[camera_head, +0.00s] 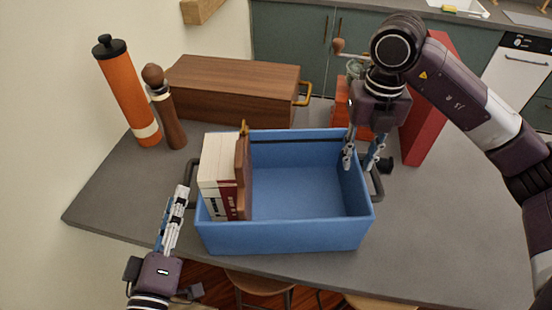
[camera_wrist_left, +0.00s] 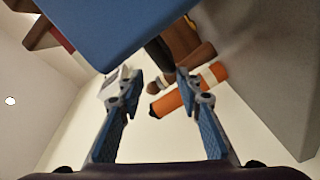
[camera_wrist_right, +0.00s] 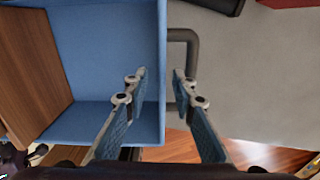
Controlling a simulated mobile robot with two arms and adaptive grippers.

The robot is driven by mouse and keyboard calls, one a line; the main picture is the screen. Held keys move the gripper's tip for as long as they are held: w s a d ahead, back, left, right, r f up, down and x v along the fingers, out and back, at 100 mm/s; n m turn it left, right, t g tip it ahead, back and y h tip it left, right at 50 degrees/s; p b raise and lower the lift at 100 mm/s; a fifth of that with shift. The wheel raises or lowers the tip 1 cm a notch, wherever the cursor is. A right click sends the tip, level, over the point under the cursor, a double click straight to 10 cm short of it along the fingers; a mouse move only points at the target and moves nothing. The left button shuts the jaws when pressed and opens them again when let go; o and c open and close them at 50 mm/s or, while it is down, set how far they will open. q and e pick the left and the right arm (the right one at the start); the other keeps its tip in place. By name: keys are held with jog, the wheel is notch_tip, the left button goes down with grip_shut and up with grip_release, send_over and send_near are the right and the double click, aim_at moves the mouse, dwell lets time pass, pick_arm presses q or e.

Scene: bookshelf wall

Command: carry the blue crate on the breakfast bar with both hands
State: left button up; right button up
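The blue crate (camera_head: 310,235) stands upright on the grey breakfast bar (camera_head: 440,235), with dark handles on its left (camera_head: 193,172) and right (camera_head: 376,183) ends. Books (camera_head: 218,183) and a brown wooden piece (camera_head: 243,178) stand inside at its left. My left gripper (camera_head: 181,195) is beside the left end, near that handle; its fingers are apart and empty in the left wrist view (camera_wrist_left: 156,80). My right gripper (camera_head: 360,160) is at the right wall from above; the right wrist view (camera_wrist_right: 160,80) shows its open fingers either side of the wall's rim, one near the handle (camera_wrist_right: 190,62). Contact is unclear.
An orange mill (camera_head: 127,92), a brown mill (camera_head: 168,115) and a wooden box (camera_head: 235,88) stand behind the crate at left. A red panel-like object (camera_head: 425,115) and a coffee grinder (camera_head: 352,75) are behind at right. The bar is clear to the right; stools stand below its front edge.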

jog(key=shift+r, duration=2.2)
